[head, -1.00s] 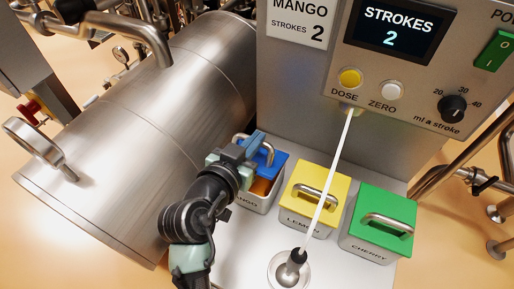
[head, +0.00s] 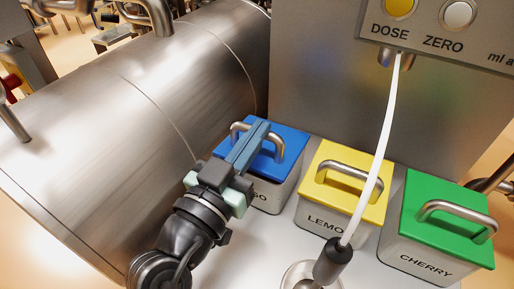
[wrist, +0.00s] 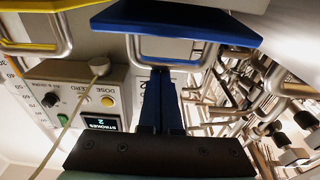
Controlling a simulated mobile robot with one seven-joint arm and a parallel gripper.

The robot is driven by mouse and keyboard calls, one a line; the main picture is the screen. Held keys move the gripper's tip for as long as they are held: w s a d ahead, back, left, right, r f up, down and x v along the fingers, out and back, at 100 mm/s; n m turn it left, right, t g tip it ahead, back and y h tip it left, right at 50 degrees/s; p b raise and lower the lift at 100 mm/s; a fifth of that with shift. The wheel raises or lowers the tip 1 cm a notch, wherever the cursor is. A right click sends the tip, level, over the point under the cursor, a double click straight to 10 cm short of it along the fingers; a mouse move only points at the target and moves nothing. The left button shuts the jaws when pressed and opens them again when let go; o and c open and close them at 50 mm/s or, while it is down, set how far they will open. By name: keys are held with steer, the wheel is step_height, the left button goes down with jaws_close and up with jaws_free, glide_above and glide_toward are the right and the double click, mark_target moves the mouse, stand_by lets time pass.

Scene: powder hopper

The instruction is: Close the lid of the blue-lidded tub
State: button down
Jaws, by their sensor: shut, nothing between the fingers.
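The tub with the blue lid (head: 286,139) stands at the left of the row of tubs, its grey body (head: 276,196) partly hidden by my gripper. The lid looks flat on the tub, with no orange contents showing, though its front left part is hidden. Its metal loop handle (head: 279,147) stands up from it. My gripper (head: 258,132) is shut and empty, its fingertips at the handle. In the wrist view, the picture is upside down: the fingertips (wrist: 160,75) are close to the handle bar (wrist: 192,61), below the blue lid (wrist: 175,22). I cannot tell whether they touch.
A yellow-lidded tub (head: 346,171) and a green-lidded tub (head: 446,218) stand to the right. A white tube (head: 379,155) hangs from the machine to a dark nozzle (head: 333,262) in front. A large steel drum (head: 130,120) lies close on the left.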

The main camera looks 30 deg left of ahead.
steer(key=shift+s+f+t+b, duration=0.25)
steer(key=shift+f+t+b, duration=0.15)
steer(key=shift+b, duration=0.65)
